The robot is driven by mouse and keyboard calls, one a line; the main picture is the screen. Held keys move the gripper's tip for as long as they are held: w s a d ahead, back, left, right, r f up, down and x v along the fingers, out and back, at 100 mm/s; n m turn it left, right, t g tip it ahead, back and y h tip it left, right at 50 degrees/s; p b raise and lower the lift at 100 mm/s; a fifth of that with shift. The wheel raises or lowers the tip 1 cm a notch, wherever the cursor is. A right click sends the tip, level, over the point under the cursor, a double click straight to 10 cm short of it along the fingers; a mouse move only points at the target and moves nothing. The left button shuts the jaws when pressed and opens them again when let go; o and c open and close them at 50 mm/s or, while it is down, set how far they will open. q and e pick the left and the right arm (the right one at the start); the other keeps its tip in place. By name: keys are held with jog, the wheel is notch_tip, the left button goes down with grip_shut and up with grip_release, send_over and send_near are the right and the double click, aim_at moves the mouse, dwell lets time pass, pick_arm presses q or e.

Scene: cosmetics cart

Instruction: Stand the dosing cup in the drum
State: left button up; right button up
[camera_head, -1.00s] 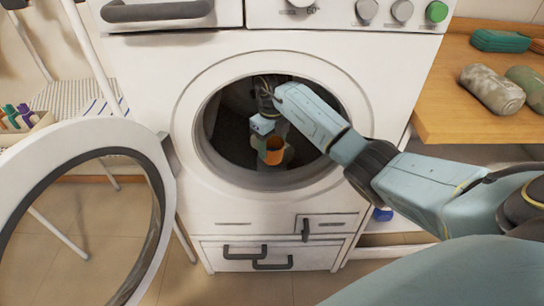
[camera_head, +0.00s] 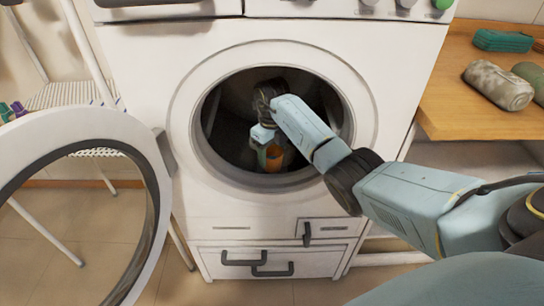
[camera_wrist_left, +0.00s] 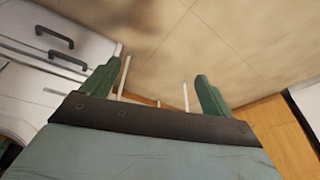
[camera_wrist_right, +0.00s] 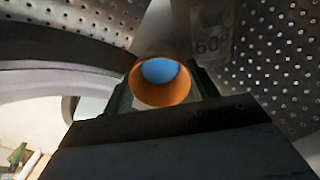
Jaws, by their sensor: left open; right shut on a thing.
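The dosing cup is orange outside with a blue inside. It shows in the head view (camera_head: 274,157) low inside the drum (camera_head: 229,131), and in the right wrist view (camera_wrist_right: 160,82) with its open mouth towards the camera. My right gripper (camera_head: 268,158) is inside the drum, shut on the cup, with a green finger on each side of it. The cup's base is hidden, so I cannot tell whether it touches the drum floor. The drum's perforated metal wall shows in the right wrist view (camera_wrist_right: 265,50). My left gripper (camera_wrist_left: 163,88) is open and empty, away from the drum.
The round washer door (camera_head: 150,190) stands open at the left. The door opening's rim (camera_head: 357,110) surrounds my right arm closely. A wooden counter (camera_head: 460,110) at the right holds rolled towels (camera_head: 498,85). A drying rack (camera_head: 75,93) stands behind the door.

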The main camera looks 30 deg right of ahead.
jog(key=shift+s+d+f, duration=0.1)
jog(key=shift+f, duration=0.45)
jog(key=o, duration=1.1)
pick_arm(q)
jog(key=shift+v, duration=0.85)
jog(key=shift+w+d+r, duration=0.1)
pick_arm(e)
jog(key=shift+d+r, duration=0.1)
jog(key=shift+r, duration=0.3)
pick_arm(q)
notch_tip(320, 180, down, 7)
jog(key=w+a+p, duration=0.1)
jog(key=p, duration=0.1)
jog(key=shift+a, duration=0.4)
pick_arm(e)
jog(key=r, duration=0.6)
jog(key=shift+w+r, duration=0.2)
jog(key=shift+r, duration=0.2)
jog(key=shift+w, duration=0.1)
